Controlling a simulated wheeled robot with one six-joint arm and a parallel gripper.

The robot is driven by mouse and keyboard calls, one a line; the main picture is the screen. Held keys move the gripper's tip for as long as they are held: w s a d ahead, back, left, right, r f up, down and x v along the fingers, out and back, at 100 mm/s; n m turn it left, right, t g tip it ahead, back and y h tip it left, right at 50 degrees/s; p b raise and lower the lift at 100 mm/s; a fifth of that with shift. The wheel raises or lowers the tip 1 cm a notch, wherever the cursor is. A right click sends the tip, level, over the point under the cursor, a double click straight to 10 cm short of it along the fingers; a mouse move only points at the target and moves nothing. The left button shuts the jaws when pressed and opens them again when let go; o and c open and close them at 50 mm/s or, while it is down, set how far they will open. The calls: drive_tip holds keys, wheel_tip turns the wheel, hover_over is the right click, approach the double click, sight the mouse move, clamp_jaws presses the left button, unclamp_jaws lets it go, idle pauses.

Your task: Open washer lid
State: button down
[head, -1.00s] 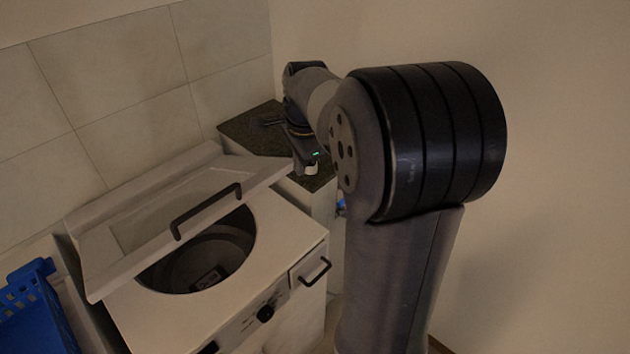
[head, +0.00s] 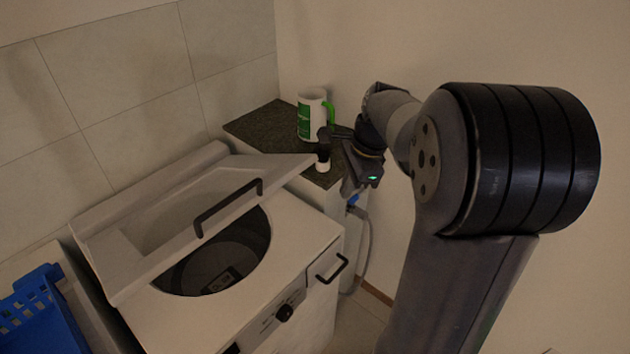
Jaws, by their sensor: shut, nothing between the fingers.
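The washer (head: 318,233) stands at the lower left with a white top and a dark round drum opening (head: 225,262). Its white lid (head: 135,284) is raised at a tilt, with the drum showing below its front edge. A black bar handle (head: 228,206) is on the lid's front part. My gripper (head: 341,133) is shut and empty, to the right of the lid and apart from it, over the dark counter. Its fingertips are small and partly hard to make out beside a dark-topped bottle.
A dark stone counter (head: 255,127) behind the washer holds a white and green mug (head: 311,116) and a small dark-topped bottle (head: 323,152) close to my gripper. A blue basket (head: 40,312) stands at the left. A wall rises at the right. A drawer handle (head: 333,268) juts from the washer front.

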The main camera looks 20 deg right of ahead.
drive_tip(key=s+a+f+m+y+b, duration=0.1)
drive_tip(key=s+a+f+y+b, duration=0.25)
drive_tip(key=f, duration=0.25)
drive_tip(key=m+t+y+b, duration=0.6)
drive_tip(key=m+t+b, duration=0.5)
drive_tip(key=t, duration=0.5)
approach(303, 170)
drive_tip(key=w+a+f+n+b, duration=0.1)
drive_tip(key=w+a, duration=0.2)
drive_tip(key=w, duration=0.2)
drive_tip(key=shift+w+r, duration=0.2)
drive_tip(key=shift+r, duration=0.3)
drive_tip(key=shift+w+r, duration=0.2)
drive_tip(key=shift+r, duration=0.3)
drive_tip(key=shift+w+a+r+p, duration=0.25)
drive_tip(key=shift+r+p, duration=0.1)
drive_tip(key=shift+r, duration=0.1)
